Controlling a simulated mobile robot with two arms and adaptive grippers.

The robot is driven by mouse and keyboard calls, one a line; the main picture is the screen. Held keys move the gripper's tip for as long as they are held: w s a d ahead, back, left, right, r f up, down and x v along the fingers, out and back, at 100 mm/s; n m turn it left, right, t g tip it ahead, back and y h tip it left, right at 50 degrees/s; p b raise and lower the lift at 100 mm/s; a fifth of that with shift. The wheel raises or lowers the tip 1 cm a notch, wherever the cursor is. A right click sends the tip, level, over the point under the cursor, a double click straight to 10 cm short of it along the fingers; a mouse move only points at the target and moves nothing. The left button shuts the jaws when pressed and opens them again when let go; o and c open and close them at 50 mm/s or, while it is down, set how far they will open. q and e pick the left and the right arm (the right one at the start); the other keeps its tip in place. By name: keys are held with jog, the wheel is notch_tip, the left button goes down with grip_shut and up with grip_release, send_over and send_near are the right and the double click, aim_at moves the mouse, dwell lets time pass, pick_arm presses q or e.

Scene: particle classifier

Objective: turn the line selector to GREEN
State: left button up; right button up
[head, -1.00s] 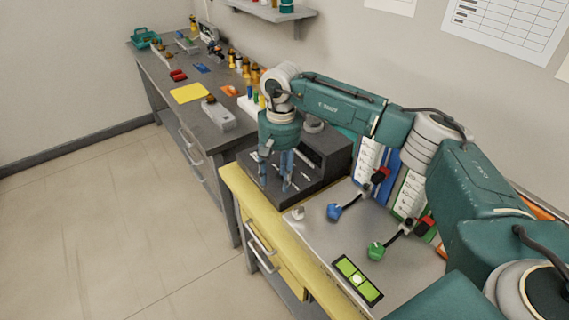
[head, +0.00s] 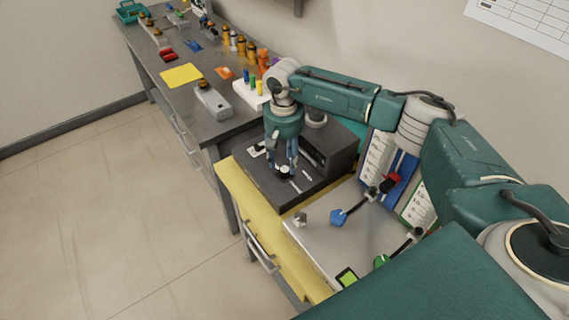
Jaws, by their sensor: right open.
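A dark control box (head: 253,178) stands at the back of the yellow-edged bench, with small pale labels on its sloping top. A small dark round knob (head: 284,173) with a pale mark sits among the labels and looks like the line selector. Its pointing direction is too small to read. My right gripper (head: 284,166) points down over the box, its fingers open on either side of the knob. I cannot tell whether they touch it. My left gripper is not in view.
A metal plate (head: 330,240) in front of the box carries a blue knob (head: 338,217), a green knob (head: 381,261) and a small grey piece (head: 302,218). Binders (head: 408,165) stand behind. A grey bench (head: 140,60) with bottles and trays lies beyond.

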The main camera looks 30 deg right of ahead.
aim_at(284, 169)
notch_tip(284, 169, down, 4)
jog(key=shift+p, duration=0.4)
jog(key=shift+c, duration=1.1)
grip_shut()
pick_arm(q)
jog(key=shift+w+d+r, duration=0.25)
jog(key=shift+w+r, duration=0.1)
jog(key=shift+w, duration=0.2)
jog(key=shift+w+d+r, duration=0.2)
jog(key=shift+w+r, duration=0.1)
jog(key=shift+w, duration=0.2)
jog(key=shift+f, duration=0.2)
